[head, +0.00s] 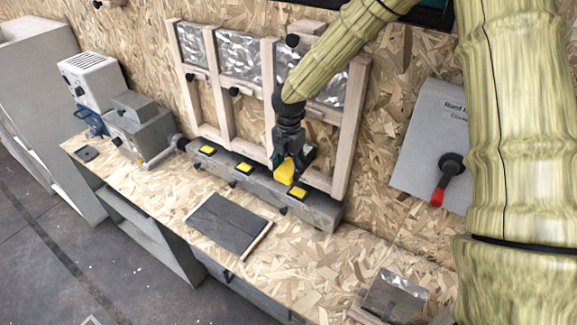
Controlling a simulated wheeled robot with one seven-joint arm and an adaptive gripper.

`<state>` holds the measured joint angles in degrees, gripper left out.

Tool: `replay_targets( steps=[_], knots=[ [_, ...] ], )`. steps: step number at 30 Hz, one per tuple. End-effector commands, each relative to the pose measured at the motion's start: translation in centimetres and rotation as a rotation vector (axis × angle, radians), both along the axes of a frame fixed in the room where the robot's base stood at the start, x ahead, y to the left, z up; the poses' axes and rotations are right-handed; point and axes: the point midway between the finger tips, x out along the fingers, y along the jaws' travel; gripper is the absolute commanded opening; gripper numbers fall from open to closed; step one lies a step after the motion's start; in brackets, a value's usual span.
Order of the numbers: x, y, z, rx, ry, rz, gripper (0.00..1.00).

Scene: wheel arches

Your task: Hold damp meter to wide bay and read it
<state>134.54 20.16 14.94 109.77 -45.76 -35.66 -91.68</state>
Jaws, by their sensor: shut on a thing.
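A pale wooden stud frame (345,150) stands against the chipboard wall, with silver foil (240,55) across the upper part of its bays. The rightmost bay looks the widest. My gripper (289,160) is in front of the lower left part of that bay, by the stud on its left. It is shut on a yellow thing, seemingly the damp meter (285,171). My fingers partly hide the meter. I cannot tell whether it touches the wood, and no reading is visible.
A grey beam (320,212) with several yellow pads runs along the frame's foot. A dark panel (230,225) lies on the bench (300,265). A grey machine (140,120) stands at left. A grey wall box (430,135) with a red-handled switch is at right.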

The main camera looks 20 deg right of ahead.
Motion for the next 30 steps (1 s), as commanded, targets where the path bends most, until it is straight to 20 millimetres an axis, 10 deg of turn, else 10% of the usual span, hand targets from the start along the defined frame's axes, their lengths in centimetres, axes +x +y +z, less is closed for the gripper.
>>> replay_targets(
  steps=[30],
  knots=[
    [0.49,-0.56,0.05,0.0,-0.001,0.0,0.34]
  ],
)
